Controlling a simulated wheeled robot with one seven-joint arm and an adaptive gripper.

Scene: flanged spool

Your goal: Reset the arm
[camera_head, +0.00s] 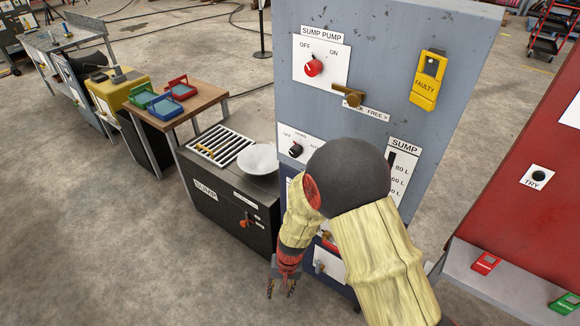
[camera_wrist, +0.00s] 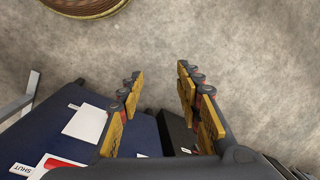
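My arm reaches down in front of the grey panel, its dark elbow and cream sleeves covering the panel's lower part. My gripper (camera_head: 283,288) hangs low beside the panel's lower left, over the concrete floor. In the wrist view my gripper (camera_wrist: 159,78) shows its yellow-padded fingers spread apart with bare floor between them. Nothing is held. No flanged spool can be clearly made out; a brown, round, ribbed thing (camera_wrist: 85,6) is cut off at the top of the wrist view.
A black sump box (camera_head: 215,205) with a white dish (camera_head: 258,158) stands left. A red cabinet (camera_head: 530,130) stands right. Left foreground floor is clear.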

